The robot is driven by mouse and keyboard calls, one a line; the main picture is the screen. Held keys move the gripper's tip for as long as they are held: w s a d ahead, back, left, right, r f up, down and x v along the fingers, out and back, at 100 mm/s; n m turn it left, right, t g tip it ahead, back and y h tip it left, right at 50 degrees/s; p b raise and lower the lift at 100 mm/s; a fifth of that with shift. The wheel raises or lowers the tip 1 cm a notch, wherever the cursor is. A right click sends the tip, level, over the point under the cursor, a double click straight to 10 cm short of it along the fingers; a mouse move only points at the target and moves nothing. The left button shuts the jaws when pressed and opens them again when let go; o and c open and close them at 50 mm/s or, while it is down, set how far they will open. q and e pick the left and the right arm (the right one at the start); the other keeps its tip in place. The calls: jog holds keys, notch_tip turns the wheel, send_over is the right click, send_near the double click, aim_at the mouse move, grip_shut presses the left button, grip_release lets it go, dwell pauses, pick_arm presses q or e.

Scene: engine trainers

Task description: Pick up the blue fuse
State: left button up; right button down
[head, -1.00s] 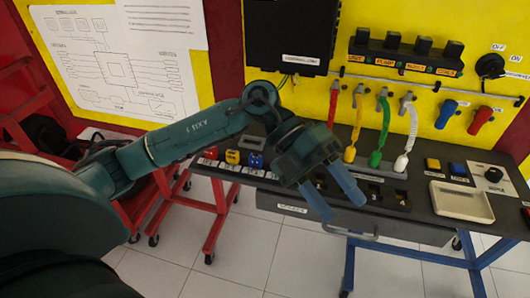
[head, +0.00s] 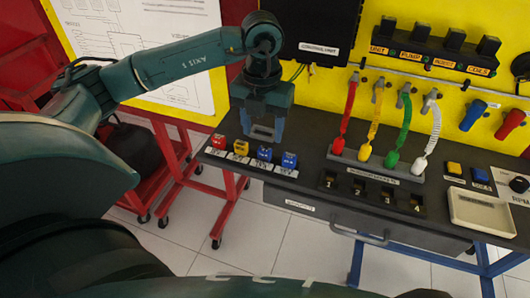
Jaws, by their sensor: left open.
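A row of small fuses stands at the left end of the dark bench top, with labels in front. From left they are a red fuse (head: 218,141), a yellow fuse (head: 241,148), a blue fuse (head: 264,154) and another blue fuse (head: 289,160). My left gripper (head: 262,133) points down just behind the row, around the yellow and first blue fuses in the picture. It is open, with a finger on each side and nothing visible between them. Its exact height above the bench is hard to tell. My right gripper is not in view.
Right of the fuses are numbered dark sockets (head: 372,195) and a rack (head: 378,170) with red, yellow, green and white plugs on cords. A cream tray (head: 484,213) sits at the right. A black box (head: 322,30) hangs on the yellow panel behind the gripper.

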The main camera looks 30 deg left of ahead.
aim_at(265, 149)
pick_arm(q)
jog(key=shift+w+d+f+p, duration=0.1)
jog(key=shift+f+p, duration=0.2)
jog(key=shift+f, duration=1.1)
jog(key=shift+w+d+f+p, duration=0.1)
jog(key=shift+f+p, duration=0.15)
jog(key=shift+f, duration=1.1)
jog(key=shift+c, duration=0.4)
jog(key=c, duration=1)
jog(key=shift+o, duration=0.2)
jog(key=shift+r, duration=0.1)
